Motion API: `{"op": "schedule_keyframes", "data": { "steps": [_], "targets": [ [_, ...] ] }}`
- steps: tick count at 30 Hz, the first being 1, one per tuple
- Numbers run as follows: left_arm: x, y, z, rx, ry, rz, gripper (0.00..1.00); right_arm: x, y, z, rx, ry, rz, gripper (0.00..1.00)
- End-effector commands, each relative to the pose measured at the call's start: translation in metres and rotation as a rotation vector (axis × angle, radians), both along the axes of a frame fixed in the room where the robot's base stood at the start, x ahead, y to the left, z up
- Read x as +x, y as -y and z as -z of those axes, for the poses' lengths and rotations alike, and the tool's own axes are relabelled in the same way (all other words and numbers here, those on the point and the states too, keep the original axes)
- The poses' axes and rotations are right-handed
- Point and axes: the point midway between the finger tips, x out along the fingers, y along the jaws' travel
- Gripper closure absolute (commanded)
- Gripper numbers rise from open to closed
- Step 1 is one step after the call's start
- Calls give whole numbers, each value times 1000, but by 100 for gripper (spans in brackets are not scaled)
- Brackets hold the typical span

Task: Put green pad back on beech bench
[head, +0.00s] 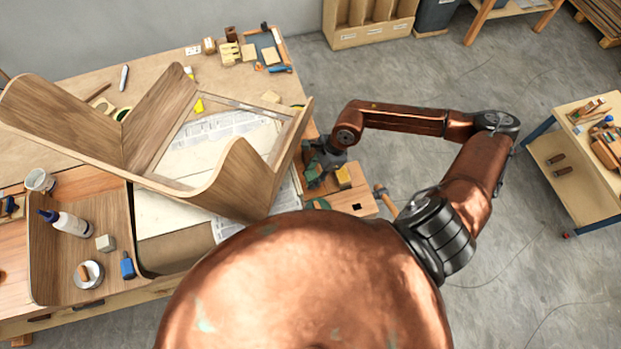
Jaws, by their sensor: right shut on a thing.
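My right gripper (324,162) is at the right end of the beech bench (150,72), just beside the bent wood lamination. It is shut on a small dark green piece, which looks like the green pad (313,174). The gripper and the lamination's edge hide part of it. The gripper is low over the bench's right end; I cannot tell whether the pad touches the wood. My left gripper is not in view.
A large bent wood lamination (162,115) stands over the bench's middle, close to my right gripper. A wooden tray (50,262) holds a glue bottle (68,223) at left. Small blocks and tools lie at the back.

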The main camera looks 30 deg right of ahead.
Motion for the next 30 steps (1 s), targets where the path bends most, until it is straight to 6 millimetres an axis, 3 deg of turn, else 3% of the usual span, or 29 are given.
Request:
{"op": "schedule_keyframes", "data": {
  "steps": [5, 12, 22, 23, 30],
  "targets": [
    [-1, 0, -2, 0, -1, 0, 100, 7, -1, 9, 0, -1, 0, 88],
    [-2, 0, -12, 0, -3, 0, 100, 7, -1, 38, 1, -2, 0, 88],
    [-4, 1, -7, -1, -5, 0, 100, 7, 0, 44, -1, -1, 0, 88],
    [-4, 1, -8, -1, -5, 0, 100, 7, 0, 43, -1, -1, 0, 68],
    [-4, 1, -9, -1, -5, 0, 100, 7, 0, 42, -1, -1, 0, 52]
  ]
}}
